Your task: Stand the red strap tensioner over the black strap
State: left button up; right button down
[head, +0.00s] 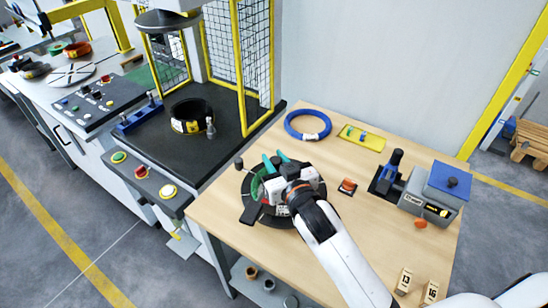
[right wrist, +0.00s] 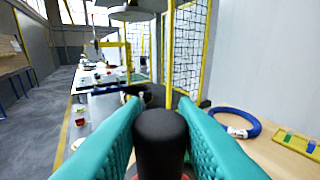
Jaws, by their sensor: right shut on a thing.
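My right gripper (head: 275,160) is over the round dark stand on the table, its teal fingers (right wrist: 160,115) pointing away from me. In the right wrist view the fingers are shut on a thick black upright handle (right wrist: 160,140) with a little red at its base, which appears to be the red strap tensioner. In the head view the gripper and arm hide most of it. A flat black strip (head: 251,214), apparently the black strap, sticks out at the stand's front left. Whether the tensioner touches the strap is hidden. My left gripper is not in view.
A blue ring (head: 308,125) and a yellow-green tray (head: 362,138) lie at the back of the table. A blue-and-grey device (head: 430,195) stands farther right. The black press bed (head: 225,130) is at left.

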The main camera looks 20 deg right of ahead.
jog(key=shift+r+p, duration=0.1)
jog(key=shift+p, duration=0.65)
dwell(1.6)
jog(key=shift+f+b, duration=1.75)
jog(key=shift+f, duration=0.85)
jog(key=c, duration=1.1)
grip_release()
jog(key=shift+o, duration=0.2)
jog(key=shift+s+f, duration=0.1)
jog(key=shift+f, duration=0.05)
jog(key=s+r+b, duration=0.1)
jog(key=s+b, duration=0.2)
jog(key=s, duration=0.8)
jog(key=shift+s+d+r, duration=0.3)
jog(key=shift+s+d, duration=0.1)
jog(key=shift+d, duration=0.05)
